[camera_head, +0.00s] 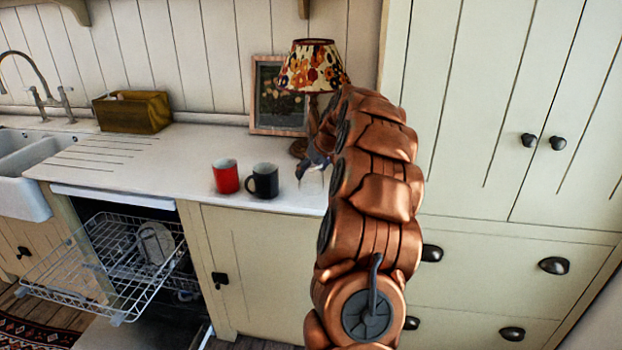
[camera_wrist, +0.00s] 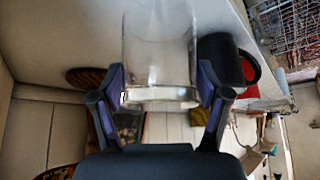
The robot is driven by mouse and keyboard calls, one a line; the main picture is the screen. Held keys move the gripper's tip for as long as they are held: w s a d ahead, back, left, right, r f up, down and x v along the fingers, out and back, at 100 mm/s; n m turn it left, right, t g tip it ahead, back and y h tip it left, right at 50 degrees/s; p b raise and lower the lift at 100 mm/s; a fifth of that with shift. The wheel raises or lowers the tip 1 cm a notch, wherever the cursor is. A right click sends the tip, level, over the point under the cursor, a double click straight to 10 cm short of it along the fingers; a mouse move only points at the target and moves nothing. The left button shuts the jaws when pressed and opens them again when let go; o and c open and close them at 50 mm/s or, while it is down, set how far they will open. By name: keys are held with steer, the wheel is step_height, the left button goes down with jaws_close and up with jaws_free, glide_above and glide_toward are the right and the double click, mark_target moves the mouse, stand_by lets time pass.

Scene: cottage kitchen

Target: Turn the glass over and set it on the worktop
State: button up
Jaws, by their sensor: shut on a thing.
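The clear glass (camera_wrist: 160,50) is between the two fingers of my gripper (camera_wrist: 160,92), which is shut on it. The wrist view is upside down, with the worktop at its top. The glass's thick-looking end points up in the room and its other end points down toward the worktop, so it seems mouth down. In the head view the glass (camera_head: 313,182) shows faintly at the worktop's front edge, right of the black mug. My gripper (camera_head: 316,163) is partly hidden by my arm there. I cannot tell whether the glass touches the worktop (camera_head: 150,165).
A black mug (camera_head: 262,181) and a red mug (camera_head: 226,177) stand just left of the glass. A lamp (camera_head: 312,68) and framed picture (camera_head: 277,95) are behind. An open dishwasher rack (camera_head: 120,285) is below left. The worktop between the sink (camera_head: 22,180) and mugs is clear.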

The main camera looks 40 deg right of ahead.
steer(key=shift+f+p, duration=0.65)
steer(key=shift+f, duration=1.1)
steer(key=shift+f, duration=0.15)
steer(key=o, duration=1.4)
